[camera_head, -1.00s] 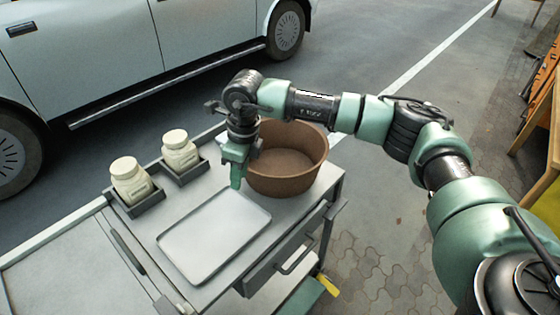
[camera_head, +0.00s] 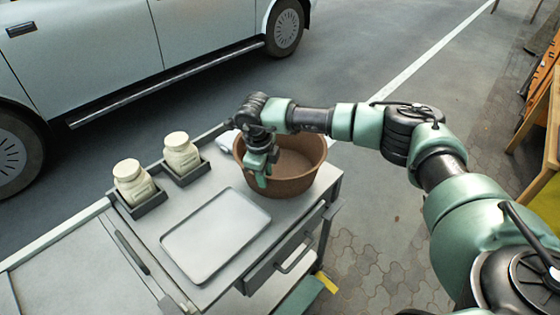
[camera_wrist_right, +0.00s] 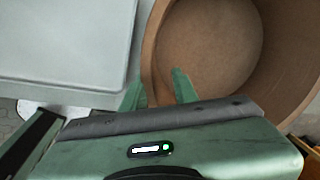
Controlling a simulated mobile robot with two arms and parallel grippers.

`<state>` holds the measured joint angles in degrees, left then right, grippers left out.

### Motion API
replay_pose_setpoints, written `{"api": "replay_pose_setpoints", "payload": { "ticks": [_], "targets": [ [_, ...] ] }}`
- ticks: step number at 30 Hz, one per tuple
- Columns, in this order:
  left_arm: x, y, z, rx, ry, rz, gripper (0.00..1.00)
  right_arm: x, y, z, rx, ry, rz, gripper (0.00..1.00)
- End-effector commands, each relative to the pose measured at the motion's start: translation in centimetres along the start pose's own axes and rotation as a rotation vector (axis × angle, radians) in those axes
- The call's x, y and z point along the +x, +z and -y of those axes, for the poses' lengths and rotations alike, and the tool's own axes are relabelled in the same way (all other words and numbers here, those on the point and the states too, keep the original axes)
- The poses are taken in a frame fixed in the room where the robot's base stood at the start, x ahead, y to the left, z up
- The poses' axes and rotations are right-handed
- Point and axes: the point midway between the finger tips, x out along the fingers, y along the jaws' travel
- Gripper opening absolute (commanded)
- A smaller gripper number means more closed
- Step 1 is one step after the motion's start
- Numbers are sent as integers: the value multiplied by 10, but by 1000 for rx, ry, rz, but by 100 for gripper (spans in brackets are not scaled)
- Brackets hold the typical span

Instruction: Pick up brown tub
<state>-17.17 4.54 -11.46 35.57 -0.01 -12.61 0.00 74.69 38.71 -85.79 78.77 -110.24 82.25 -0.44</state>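The brown tub (camera_head: 300,165) stands upright on the grey cart top, behind and to the right of a grey tray. My right gripper (camera_head: 262,176) points down at the tub's near left rim. In the right wrist view my right gripper (camera_wrist_right: 158,86) has its two green fingers apart, with the wall of the brown tub (camera_wrist_right: 150,50) between or just beyond them. One finger is on the tray side and the other on the inner side. I cannot tell whether they touch the wall. My left gripper is not in view.
The grey tray (camera_head: 215,235) lies close to the tub. Two cream jars (camera_head: 132,182) (camera_head: 181,153) stand in small dark holders at left. A small white item (camera_head: 228,140) lies behind the tub. A car (camera_head: 140,50) is parked beyond the cart.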

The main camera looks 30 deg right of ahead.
Motion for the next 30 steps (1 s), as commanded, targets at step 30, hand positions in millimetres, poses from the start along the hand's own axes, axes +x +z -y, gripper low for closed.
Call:
{"api": "replay_pose_setpoints", "payload": {
  "ticks": [30],
  "targets": [
    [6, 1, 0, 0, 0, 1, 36, 4, 0, -1, 1, 0, 0, 18]
  ]
}}
